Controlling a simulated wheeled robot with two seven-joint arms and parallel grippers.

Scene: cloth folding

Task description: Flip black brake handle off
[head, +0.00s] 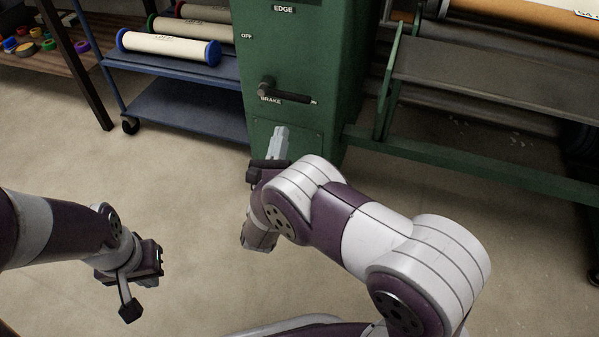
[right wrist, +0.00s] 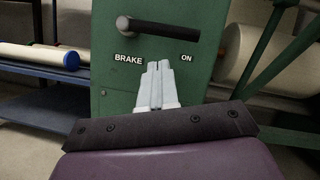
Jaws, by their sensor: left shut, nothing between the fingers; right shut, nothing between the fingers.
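The black brake handle (head: 285,94) is on the front of the green machine cabinet (head: 290,45), lying nearly level with its free end to the right, by the ON label. It also shows in the right wrist view (right wrist: 165,31), above the BRAKE and ON labels. My right gripper (head: 281,129) is shut and empty, just below the handle and apart from it. In the right wrist view its fingertips (right wrist: 158,64) point up at the panel between the labels. My left gripper (head: 130,310) is shut and empty at lower left, far from the handle.
A blue cart (head: 185,110) with cloth rolls (head: 168,47) stands left of the cabinet. Green machine frame rails (head: 470,170) extend to the right. A shelf with colored rolls (head: 30,45) is at far left. The floor (head: 170,190) in front is clear.

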